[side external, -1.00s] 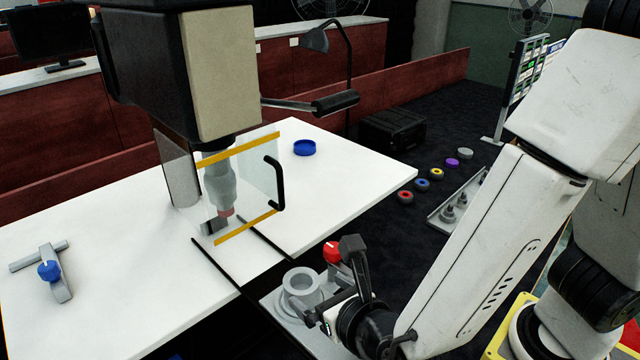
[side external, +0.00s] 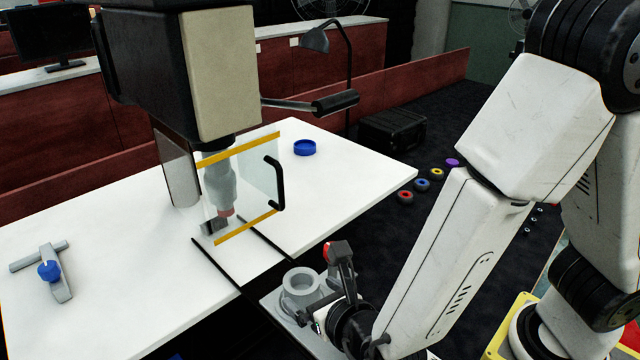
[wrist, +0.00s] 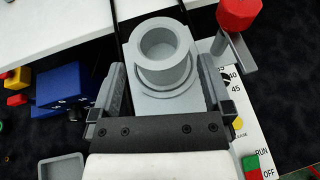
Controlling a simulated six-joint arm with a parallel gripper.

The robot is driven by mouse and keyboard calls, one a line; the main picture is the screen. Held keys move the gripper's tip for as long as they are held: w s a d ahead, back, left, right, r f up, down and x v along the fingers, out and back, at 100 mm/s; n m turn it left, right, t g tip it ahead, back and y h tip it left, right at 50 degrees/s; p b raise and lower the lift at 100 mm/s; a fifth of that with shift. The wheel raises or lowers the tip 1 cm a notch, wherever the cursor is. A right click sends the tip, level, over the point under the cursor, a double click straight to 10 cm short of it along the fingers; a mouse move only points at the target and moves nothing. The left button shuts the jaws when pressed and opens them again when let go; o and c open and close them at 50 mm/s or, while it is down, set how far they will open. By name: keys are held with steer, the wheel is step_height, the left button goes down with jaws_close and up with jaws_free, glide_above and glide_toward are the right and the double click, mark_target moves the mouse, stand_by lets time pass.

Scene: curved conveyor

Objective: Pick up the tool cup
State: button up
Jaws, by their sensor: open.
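The tool cup (side external: 301,284) is a grey hollow cylinder on a grey fixture at the near edge of the white table; it shows in the wrist view (wrist: 159,52) too, upright, with its open top facing up. My gripper (wrist: 162,82) is open in the wrist view, one finger on the left and one on the right of the cup's base. The cup's rim lies ahead of the fingers. Whether the fingers touch it cannot be told. In the side view my gripper (side external: 322,312) is low beside the cup, its fingers partly hidden.
A red knob on a lever (wrist: 237,14) stands close to the right finger, above a panel with a red and green switch (wrist: 252,166). A blue box (wrist: 66,88) lies to the left. A machine with a clear guard (side external: 262,170) stands behind on the white table (side external: 120,230).

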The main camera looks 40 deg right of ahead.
mark_target(300, 290)
steer(key=shift+w, duration=0.1)
steer(key=shift+x, duration=2.4)
steer(key=c, duration=1.2)
steer(key=shift+r, duration=0.15)
step_height(300, 290, up, 10)
steer(key=shift+f, duration=0.2)
